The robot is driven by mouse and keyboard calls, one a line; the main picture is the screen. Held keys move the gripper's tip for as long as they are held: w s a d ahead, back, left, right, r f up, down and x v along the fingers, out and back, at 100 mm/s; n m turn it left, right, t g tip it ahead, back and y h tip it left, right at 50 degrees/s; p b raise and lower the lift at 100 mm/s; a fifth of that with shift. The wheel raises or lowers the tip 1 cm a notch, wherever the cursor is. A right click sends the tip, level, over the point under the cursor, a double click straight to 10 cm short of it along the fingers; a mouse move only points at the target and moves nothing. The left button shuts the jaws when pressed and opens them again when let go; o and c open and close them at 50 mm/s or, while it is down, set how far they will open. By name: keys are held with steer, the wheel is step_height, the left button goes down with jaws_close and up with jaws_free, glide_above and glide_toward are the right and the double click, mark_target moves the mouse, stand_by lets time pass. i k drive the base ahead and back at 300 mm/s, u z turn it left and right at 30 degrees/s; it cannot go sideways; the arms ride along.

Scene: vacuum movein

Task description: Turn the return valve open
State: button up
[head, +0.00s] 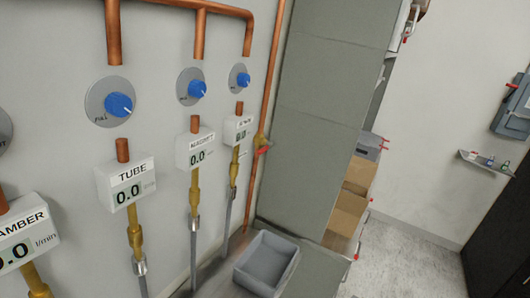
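Three blue knobs on round grey plates are on the wall: a left knob (118,104), a middle knob (197,89) and a right knob (243,79). Their plate labels are too small to read surely. A brass valve with a red handle (263,150) sits on the copper pipe (272,80) at the wall's right end. I cannot tell from the labels which of these is the return valve. My gripper is not in view.
White flow meters hang below the knobs, including one marked TUBE (127,182) reading 0.0. A grey open bin (267,264) lies below. A tall grey-green cabinet (318,110) stands just right of the pipes. Shelves with cardboard boxes (347,211) are beyond it. Floor (405,255) shows at right.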

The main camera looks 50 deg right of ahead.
mark_target(268, 144)
steer(key=u, duration=1.9)
steer(key=k, duration=1.4)
steer(key=z, duration=1.5)
steer(key=i, duration=1)
steer(key=u, duration=0.05)
